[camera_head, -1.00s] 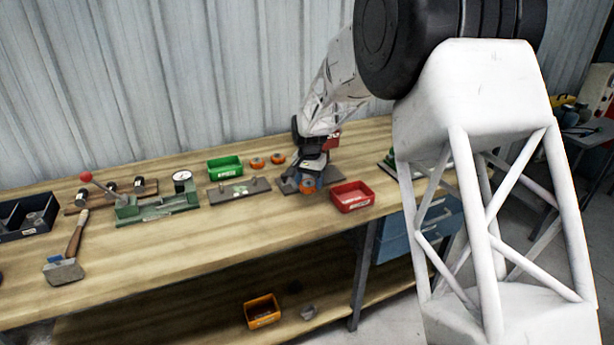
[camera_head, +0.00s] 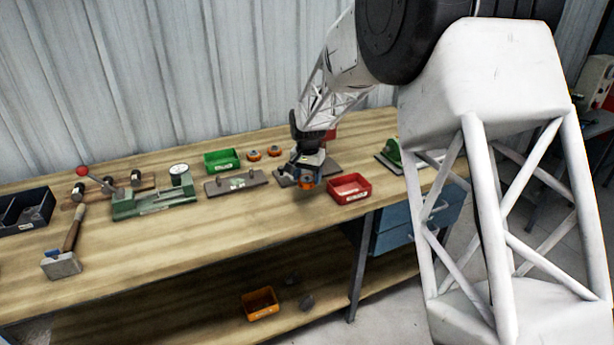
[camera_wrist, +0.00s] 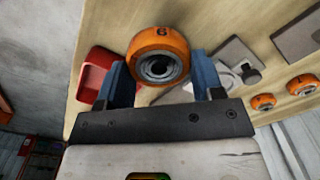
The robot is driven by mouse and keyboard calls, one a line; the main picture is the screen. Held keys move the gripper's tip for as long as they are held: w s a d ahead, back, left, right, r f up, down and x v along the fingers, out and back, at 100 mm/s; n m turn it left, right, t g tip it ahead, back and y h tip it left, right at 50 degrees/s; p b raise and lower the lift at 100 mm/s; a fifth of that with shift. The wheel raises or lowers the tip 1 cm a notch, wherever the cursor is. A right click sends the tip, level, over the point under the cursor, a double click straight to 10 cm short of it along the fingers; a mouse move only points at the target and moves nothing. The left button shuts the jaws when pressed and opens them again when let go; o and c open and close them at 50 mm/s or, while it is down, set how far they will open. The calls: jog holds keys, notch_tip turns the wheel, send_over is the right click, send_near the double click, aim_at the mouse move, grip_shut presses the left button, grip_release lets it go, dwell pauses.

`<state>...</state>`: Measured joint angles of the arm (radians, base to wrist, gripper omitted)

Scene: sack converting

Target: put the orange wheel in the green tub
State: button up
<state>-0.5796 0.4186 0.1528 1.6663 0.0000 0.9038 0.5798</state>
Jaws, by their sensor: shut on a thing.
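An orange wheel (camera_wrist: 150,42) with a dark grey hub and a black numeral is held between the blue fingers of my gripper (camera_wrist: 162,75) in the wrist view. In the head view my gripper (camera_head: 304,176) is shut on this wheel (camera_head: 306,184), in front of a grey plate and left of the red tub. The green tub (camera_head: 222,161) stands farther back and to the left on the bench. No wheel shows inside it. The green tub is not in the wrist view.
Two more orange wheels (camera_head: 263,153) lie right of the green tub. A grey plate with pegs (camera_head: 236,183) lies in front of it. The red tub (camera_head: 349,188) is close to my gripper's right. A green press (camera_head: 150,198) stands at left.

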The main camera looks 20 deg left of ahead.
jog(key=shift+a, duration=0.15)
jog(key=shift+w+a+r, duration=0.1)
jog(key=shift+w+a, duration=0.3)
jog(key=shift+a, duration=0.15)
jog(key=w+a+r+n, duration=0.1)
jog(key=w+a, duration=0.3)
jog(key=a, duration=0.5)
jog(key=w+a+r+n, duration=0.1)
jog(key=w+a, duration=0.2)
jog(key=a, duration=0.6)
jog(key=n, duration=0.2)
send_near(221, 157)
jog(key=shift+s+d+r, duration=1.3)
jog(key=shift+s, duration=0.25)
jog(key=shift+f, duration=3.15)
jog(key=shift+f, duration=0.1)
jog(key=shift+f, duration=1.8)
